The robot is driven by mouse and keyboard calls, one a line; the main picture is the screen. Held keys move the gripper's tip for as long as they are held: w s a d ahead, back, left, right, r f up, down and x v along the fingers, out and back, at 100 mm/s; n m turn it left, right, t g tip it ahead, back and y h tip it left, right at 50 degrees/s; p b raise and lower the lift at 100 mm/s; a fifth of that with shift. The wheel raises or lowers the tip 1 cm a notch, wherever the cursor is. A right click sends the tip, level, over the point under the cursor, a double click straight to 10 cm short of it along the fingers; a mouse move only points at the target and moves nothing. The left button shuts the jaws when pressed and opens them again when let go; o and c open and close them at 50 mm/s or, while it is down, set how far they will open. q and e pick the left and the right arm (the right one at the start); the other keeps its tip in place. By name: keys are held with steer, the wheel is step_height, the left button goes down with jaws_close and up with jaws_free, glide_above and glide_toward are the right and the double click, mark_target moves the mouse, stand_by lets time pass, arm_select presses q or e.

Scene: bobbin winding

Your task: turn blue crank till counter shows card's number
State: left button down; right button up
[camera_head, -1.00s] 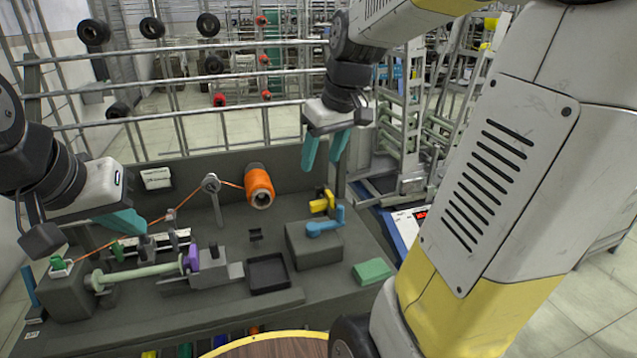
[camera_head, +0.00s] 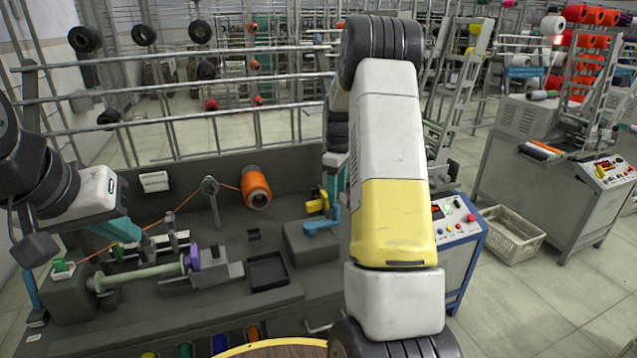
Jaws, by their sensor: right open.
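The blue crank (camera_head: 322,224) sits on a dark block (camera_head: 308,243) at the right of the bench, beside a yellow part (camera_head: 317,203). My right gripper (camera_head: 332,192) is open just above and behind the crank, its teal fingers partly hidden by my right arm. I cannot tell whether it touches the crank. A white card (camera_head: 155,182) is on the back panel, too small to read. My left gripper (camera_head: 128,232) is over the left of the bench near the orange thread; its finger gap is unclear. I cannot make out a counter's number.
An orange spool (camera_head: 256,190) feeds thread through a guide post (camera_head: 211,188) leftward. A pale green shaft (camera_head: 140,276) with a purple disc (camera_head: 195,258) and an empty black tray (camera_head: 268,272) lie on the bench. A control box (camera_head: 455,228) stands right of my arm.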

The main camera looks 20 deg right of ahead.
mark_target(336, 205)
steer(key=shift+f, duration=2.8)
steer(key=shift+f, duration=0.15)
steer(key=c, duration=0.5)
